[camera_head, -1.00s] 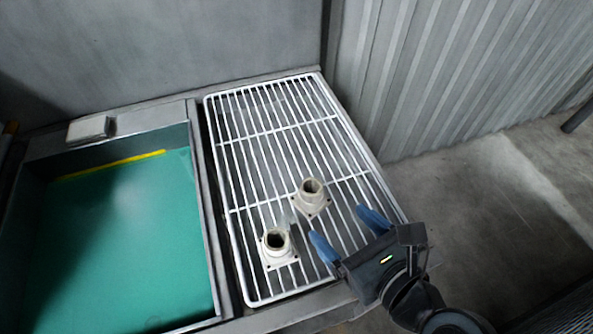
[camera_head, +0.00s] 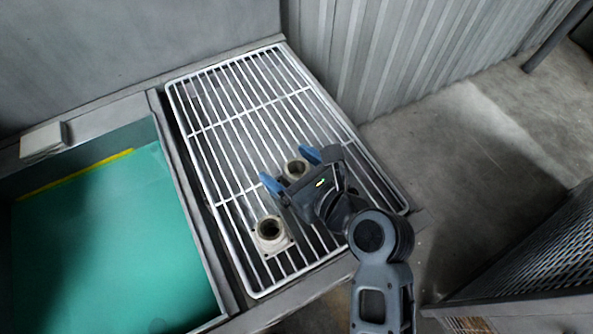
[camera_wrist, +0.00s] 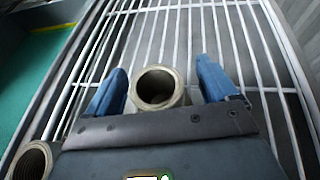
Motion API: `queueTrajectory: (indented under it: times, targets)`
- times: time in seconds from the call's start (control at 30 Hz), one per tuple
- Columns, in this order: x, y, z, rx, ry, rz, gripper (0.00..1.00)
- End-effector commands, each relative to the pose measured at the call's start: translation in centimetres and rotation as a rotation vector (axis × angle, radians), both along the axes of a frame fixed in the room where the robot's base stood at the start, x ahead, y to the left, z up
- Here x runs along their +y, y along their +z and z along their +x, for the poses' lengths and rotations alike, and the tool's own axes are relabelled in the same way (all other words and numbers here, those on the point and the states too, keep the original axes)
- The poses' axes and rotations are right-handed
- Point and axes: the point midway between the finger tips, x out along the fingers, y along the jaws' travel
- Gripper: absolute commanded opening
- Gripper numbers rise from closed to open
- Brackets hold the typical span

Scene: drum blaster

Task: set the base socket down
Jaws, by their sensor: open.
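Two beige base sockets with round threaded collars stand upright on the white wire rack (camera_head: 187,130). The farther socket (camera_head: 296,168) is between the open fingers of my gripper (camera_head: 289,168). In the wrist view this socket (camera_wrist: 157,88) shows between the two blue fingers, with a visible gap on each side. Its lower part is hidden behind my gripper's body. The nearer socket (camera_head: 270,232), with a square flange, stands to the left of my gripper, apart from it. It is cut off at the lower left of the wrist view (camera_wrist: 30,162).
A basin with a green floor (camera_head: 110,235) and a yellow strip lies left of the rack. A small pale box (camera_head: 43,141) sits on its rim. A corrugated wall (camera_head: 400,60) rises behind and right. A perforated metal panel (camera_head: 540,250) stands at right. The rack's far part is clear.

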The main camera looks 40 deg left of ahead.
Motion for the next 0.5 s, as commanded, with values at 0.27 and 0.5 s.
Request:
queueTrajectory:
  times: [0.27,0.5]
  targets:
    - [0.25,-0.08,0.04,-0.001,-0.001,0.001,0.85]
    - [0.23,-0.09,0.04,-0.001,0.0,0.0,0.62]
